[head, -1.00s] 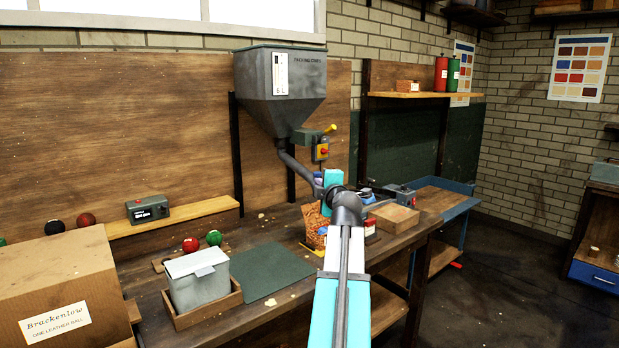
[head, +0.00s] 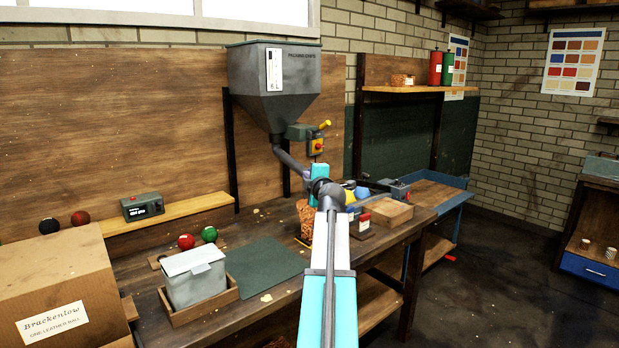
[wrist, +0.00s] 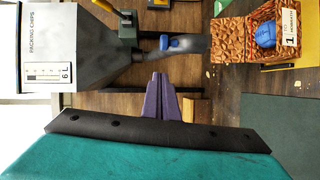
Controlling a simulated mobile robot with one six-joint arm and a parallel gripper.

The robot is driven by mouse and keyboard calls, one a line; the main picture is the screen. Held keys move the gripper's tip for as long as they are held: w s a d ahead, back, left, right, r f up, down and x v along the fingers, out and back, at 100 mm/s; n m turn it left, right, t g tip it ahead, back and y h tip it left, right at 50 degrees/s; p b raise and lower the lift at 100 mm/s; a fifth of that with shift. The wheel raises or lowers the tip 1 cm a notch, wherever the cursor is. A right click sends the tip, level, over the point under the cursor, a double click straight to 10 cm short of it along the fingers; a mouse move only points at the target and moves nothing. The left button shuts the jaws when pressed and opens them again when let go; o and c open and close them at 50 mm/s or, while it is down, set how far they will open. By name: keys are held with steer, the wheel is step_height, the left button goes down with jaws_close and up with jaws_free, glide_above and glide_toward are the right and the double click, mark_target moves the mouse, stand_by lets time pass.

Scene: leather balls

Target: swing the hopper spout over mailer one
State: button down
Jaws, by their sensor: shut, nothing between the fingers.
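The grey hopper (head: 275,85) stands against the back panel, and its spout pipe (head: 290,160) slopes down to the right behind my arm. In the wrist view the spout (wrist: 192,48) has a blue clip and points at the open mailer one (wrist: 288,62), labelled 1, with brown chips and a blue ball (wrist: 265,34). The spout end is by the mailer's near side; I cannot tell if it is above the opening. My gripper's purple fingers (wrist: 159,78) are shut and empty just beside the spout; contact is unclear. The head view shows the gripper (head: 307,184) partly hidden by my arm.
A lidded grey bin (head: 194,280) in a wooden tray and a green mat (head: 262,262) lie on the bench left of my arm. A large cardboard box (head: 60,285) stands at front left.

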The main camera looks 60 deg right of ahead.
steer(key=w+d+f+p, duration=0.1)
steer(key=w+d+p, duration=0.1)
steer(key=d, duration=0.4)
steer(key=shift+w+d, duration=0.4)
steer(key=shift+w, duration=0.15)
steer(key=shift+w, duration=0.1)
steer(key=shift+f+b, duration=0.1)
steer(key=shift+b, duration=0.3)
